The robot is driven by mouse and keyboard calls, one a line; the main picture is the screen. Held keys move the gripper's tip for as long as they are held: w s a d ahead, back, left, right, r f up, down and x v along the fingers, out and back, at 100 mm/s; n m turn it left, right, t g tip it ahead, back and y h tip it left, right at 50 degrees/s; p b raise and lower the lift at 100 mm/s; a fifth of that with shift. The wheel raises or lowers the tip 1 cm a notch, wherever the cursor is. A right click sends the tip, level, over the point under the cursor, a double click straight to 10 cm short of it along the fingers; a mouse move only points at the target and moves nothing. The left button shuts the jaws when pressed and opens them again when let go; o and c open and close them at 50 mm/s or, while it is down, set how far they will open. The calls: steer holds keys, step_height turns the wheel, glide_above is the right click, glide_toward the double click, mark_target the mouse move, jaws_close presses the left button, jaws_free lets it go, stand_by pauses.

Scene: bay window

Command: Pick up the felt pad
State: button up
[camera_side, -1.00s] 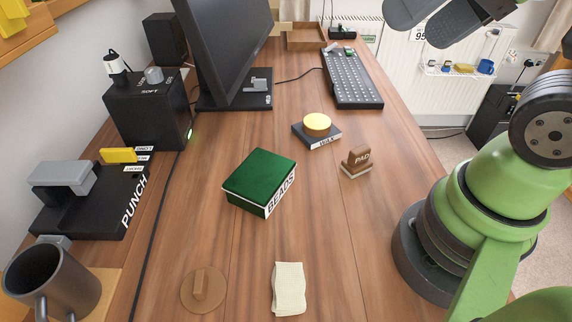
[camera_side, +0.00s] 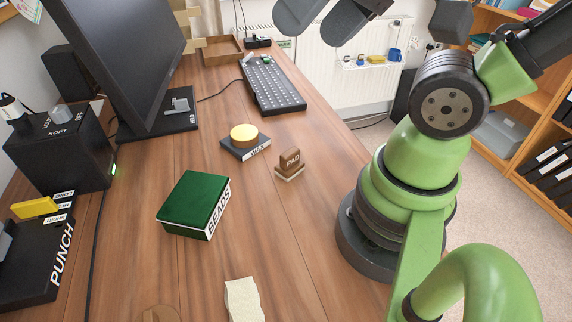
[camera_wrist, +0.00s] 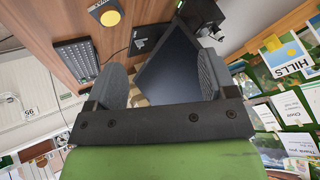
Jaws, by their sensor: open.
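The felt pad (camera_side: 290,165) is a small brown block labelled PAD on a pale base. It stands on the wooden desk in the side view, left of my arm's base and in front of the keyboard. I cannot make it out in the wrist view. My gripper (camera_side: 322,18) is at the top edge of the side view, high above the far part of the desk and well away from the pad. Its two dark fingers are apart with nothing between them. They also show spread in the wrist view (camera_wrist: 160,88).
A round yellow piece on a dark WAX base (camera_side: 245,140) stands just behind-left of the pad. A green BEADS box (camera_side: 190,202) is nearer left. A keyboard (camera_side: 272,84) and monitor (camera_side: 118,55) stand farther back. A cream cloth-like piece (camera_side: 243,300) lies in front.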

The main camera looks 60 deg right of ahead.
stand_by(0.4)
steer(key=shift+o, duration=1)
steer(key=g+h, duration=0.2)
steer(key=g, duration=0.4)
glide_above(290, 152)
steer(key=a, duration=0.1)
step_height(290, 152, down, 17)
steer(key=shift+n+g, duration=0.3)
steer(key=shift+g, duration=0.3)
steer(key=f, duration=0.5)
steer(key=d+f, duration=0.1)
steer(key=f, duration=0.1)
steer(key=shift+s+f, duration=0.1)
steer(key=shift+f, duration=3.05)
steer(key=c, duration=1)
